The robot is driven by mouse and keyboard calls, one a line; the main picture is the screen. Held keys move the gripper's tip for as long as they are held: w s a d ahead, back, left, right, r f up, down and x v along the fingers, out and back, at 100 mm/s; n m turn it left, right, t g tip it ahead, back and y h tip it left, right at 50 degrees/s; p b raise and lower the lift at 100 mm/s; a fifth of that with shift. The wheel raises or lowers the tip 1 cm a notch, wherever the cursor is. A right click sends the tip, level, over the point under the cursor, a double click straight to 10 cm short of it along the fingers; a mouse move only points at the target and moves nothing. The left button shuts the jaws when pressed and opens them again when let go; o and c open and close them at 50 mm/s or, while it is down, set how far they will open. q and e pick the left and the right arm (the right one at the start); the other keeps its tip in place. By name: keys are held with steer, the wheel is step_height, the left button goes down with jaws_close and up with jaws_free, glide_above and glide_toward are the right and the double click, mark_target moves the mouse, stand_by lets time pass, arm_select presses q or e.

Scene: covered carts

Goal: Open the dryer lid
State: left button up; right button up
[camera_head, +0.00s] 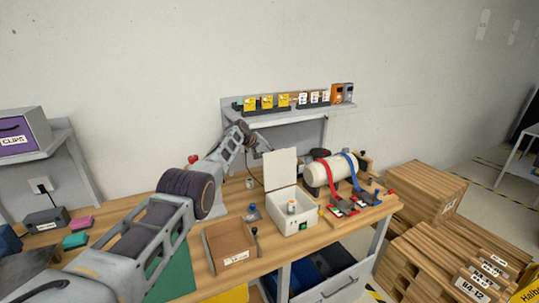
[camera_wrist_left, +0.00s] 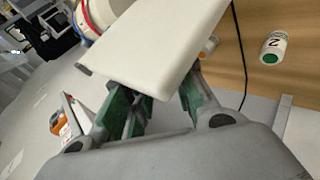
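The dryer is a small white box (camera_head: 292,221) on the wooden bench, with a green switch on its front. Its lid (camera_head: 281,170) stands upright at the back edge, so the box is open. A small white and orange container (camera_head: 291,207) shows inside. My left gripper (camera_head: 252,141) is behind and above the lid, near its top left. In the left wrist view the lid (camera_wrist_left: 155,45) crosses in front of my fingertips (camera_wrist_left: 157,98). The green-padded fingers are spread apart. The lid hides the tips, so contact is unclear. My right gripper is not in view.
A shelf (camera_head: 290,115) with small boxes is behind. A white, green-ended container (camera_wrist_left: 273,48) shows in the wrist view.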

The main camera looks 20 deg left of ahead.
arm_select(q)
steer(key=shift+o, duration=1.4)
steer(key=shift+s+f, duration=0.25)
steer(key=shift+f, duration=0.45)
steer(key=shift+w+d, duration=0.1)
steer(key=shift+d, duration=0.05)
steer(key=shift+r, duration=0.35)
steer(key=shift+a+r, duration=0.25)
steer(key=shift+a, duration=0.05)
steer(key=v, duration=1.1)
steer(key=shift+s, duration=0.2)
steer(key=shift+r, duration=0.1)
